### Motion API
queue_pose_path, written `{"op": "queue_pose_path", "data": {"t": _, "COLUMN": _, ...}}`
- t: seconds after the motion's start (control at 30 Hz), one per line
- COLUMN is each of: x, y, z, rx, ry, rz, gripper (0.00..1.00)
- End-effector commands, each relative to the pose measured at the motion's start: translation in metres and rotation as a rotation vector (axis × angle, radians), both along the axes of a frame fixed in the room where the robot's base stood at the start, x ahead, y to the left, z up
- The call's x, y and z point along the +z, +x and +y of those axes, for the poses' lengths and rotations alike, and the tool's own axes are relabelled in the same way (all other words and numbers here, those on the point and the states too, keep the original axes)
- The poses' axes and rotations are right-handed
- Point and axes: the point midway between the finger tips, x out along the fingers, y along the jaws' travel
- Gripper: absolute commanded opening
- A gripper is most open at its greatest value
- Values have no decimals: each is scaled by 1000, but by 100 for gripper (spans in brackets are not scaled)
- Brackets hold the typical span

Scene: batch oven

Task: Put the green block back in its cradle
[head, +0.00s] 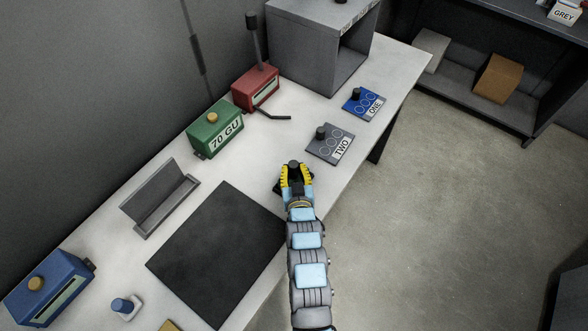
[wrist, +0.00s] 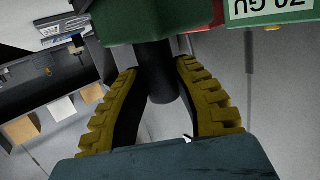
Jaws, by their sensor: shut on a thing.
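My gripper (head: 294,174) has its yellow fingers closed around a dark round post in the wrist view (wrist: 158,90). A green block (wrist: 150,22) adjoins that post, and the post sits between the fingers. In the head view the dark post top (head: 293,164) shows between the fingertips; the block's green body is hidden there. A larger green box (head: 207,133) labelled "70 GU", with a yellow knob, stands apart on the bench, up and left of the gripper. An empty grey angled holder (head: 155,194) stands at left; I cannot tell whether it is the cradle.
A dark mat (head: 217,256) lies left of my arm. Plates marked TWO (head: 333,147) and ONE (head: 367,106) bear dark posts. A red box (head: 249,90), a blue box (head: 42,285) and a grey cabinet (head: 310,45) stand on the white bench. Floor is open at right.

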Motion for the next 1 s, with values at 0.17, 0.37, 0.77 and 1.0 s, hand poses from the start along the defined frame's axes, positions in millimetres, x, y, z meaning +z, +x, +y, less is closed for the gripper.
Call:
{"op": "queue_pose_path", "data": {"t": 0.17, "x": -2, "y": 0, "z": 0, "rx": 0, "ry": 0, "rz": -2, "gripper": 0}}
{"op": "queue_pose_path", "data": {"t": 0.37, "x": -3, "y": 0, "z": 0, "rx": 0, "ry": 0, "rz": -2, "gripper": 36}}
{"op": "queue_pose_path", "data": {"t": 0.77, "x": -4, "y": -1, "z": 0, "rx": 0, "ry": 0, "rz": 0, "gripper": 54}}
{"op": "queue_pose_path", "data": {"t": 1.0, "x": -3, "y": -17, "z": -2, "rx": -1, "ry": -1, "rz": 3, "gripper": 54}}
